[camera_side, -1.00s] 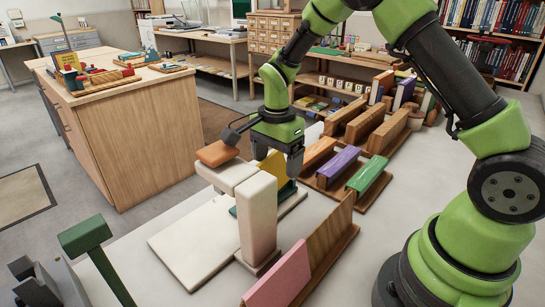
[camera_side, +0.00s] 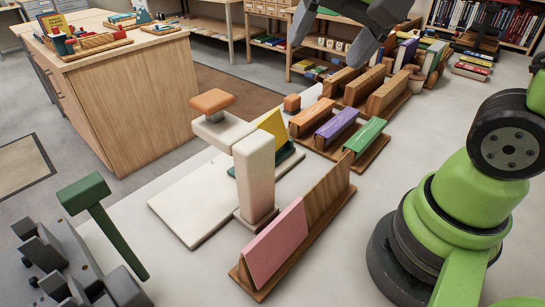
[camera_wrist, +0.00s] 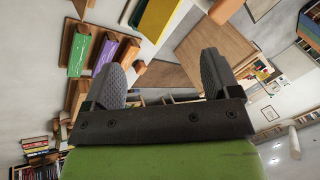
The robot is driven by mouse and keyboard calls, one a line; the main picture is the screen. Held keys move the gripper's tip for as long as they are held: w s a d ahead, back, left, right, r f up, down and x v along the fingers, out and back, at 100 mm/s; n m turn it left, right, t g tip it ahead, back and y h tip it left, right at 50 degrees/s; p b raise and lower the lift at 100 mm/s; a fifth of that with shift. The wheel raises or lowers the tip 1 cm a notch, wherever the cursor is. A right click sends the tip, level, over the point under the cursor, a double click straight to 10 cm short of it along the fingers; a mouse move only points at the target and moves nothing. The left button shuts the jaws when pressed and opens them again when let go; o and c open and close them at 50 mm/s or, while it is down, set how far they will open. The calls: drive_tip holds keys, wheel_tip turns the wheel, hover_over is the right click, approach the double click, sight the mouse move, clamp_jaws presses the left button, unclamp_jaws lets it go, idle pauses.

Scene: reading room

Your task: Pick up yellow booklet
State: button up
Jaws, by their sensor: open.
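The yellow booklet (camera_side: 273,124) stands tilted on a green holder (camera_side: 285,155) in the side view. The cream post in front hides part of it. A yellow piece, which looks like the booklet, shows at the top of the wrist view (camera_wrist: 159,18), cut off by the edge. My gripper is high up at the top of the side view (camera_side: 365,35), well apart from the booklet and partly out of frame. In the wrist view my gripper (camera_wrist: 161,66) has its two fingers spread with nothing between them.
A cream post with an orange pad (camera_side: 212,101) stands on a white board (camera_side: 185,215) close to the booklet. Purple (camera_side: 337,125), green (camera_side: 364,138) and pink (camera_side: 277,243) booklets sit in wooden racks nearby. A green-headed lever (camera_side: 84,193) stands at the front left.

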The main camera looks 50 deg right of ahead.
drive_tip(key=s+a+r+n+t, duration=0.1)
drive_tip(key=s+n+t, duration=0.1)
drive_tip(key=s+n, duration=0.2)
drive_tip(key=s, duration=0.3)
drive_tip(key=shift+r+y, duration=0.2)
drive_tip(key=shift+y, duration=0.1)
drive_tip(key=shift+s+a+n, duration=0.15)
drive_tip(key=shift+s+n, duration=0.2)
drive_tip(key=shift+n, duration=0.05)
drive_tip(key=c, duration=0.6)
drive_tip(key=shift+o, duration=0.2)
drive_tip(key=shift+w, duration=0.1)
drive_tip(key=m+g+h, duration=0.2)
drive_tip(key=m+g, duration=0.5)
drive_tip(key=m, duration=0.7)
hover_over(272, 112)
wheel_tip(272, 112, down, 15)
drive_tip(key=shift+r, duration=0.1)
drive_tip(key=shift+f, duration=3.1)
